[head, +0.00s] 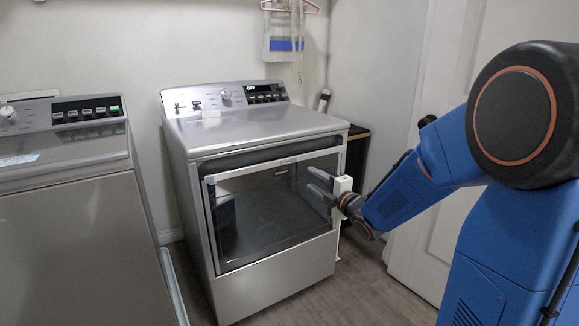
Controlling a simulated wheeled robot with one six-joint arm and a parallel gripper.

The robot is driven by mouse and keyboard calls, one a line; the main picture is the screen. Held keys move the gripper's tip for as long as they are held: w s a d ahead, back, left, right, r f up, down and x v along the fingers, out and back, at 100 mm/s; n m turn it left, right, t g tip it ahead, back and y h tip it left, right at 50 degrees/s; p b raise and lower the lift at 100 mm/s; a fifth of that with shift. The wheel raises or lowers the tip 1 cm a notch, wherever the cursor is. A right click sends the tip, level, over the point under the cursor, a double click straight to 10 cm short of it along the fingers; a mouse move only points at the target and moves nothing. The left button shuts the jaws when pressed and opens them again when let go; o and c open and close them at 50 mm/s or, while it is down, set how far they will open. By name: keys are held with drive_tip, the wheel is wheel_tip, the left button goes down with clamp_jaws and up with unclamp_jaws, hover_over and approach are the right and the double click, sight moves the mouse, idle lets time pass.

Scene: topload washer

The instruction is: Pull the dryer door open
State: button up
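The dryer (250,125) is a silver machine in the middle of the head view, with a control panel reading OFF. Its dark glass door (265,215) is framed in silver and looks closed on the front face. My gripper (315,181) is in front of the right part of the door, its two grey fingers pointing left. The fingers are spread apart with nothing visible between them. I cannot tell whether they touch the door. The gripper body hides part of the door's right edge.
A silver washer (75,200) stands to the left, with a narrow gap between the machines. A white door (440,230) is on the right behind my arm. A dark shelf or table (357,155) stands right of the dryer. Wood-look floor (350,290) is clear in front.

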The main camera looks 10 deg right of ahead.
sight(286, 162)
drive_tip(key=x, duration=1.6)
drive_tip(key=shift+w+a, duration=0.1)
drive_tip(key=shift+w, duration=0.25)
drive_tip(key=shift+s+f, duration=0.1)
clamp_jaws()
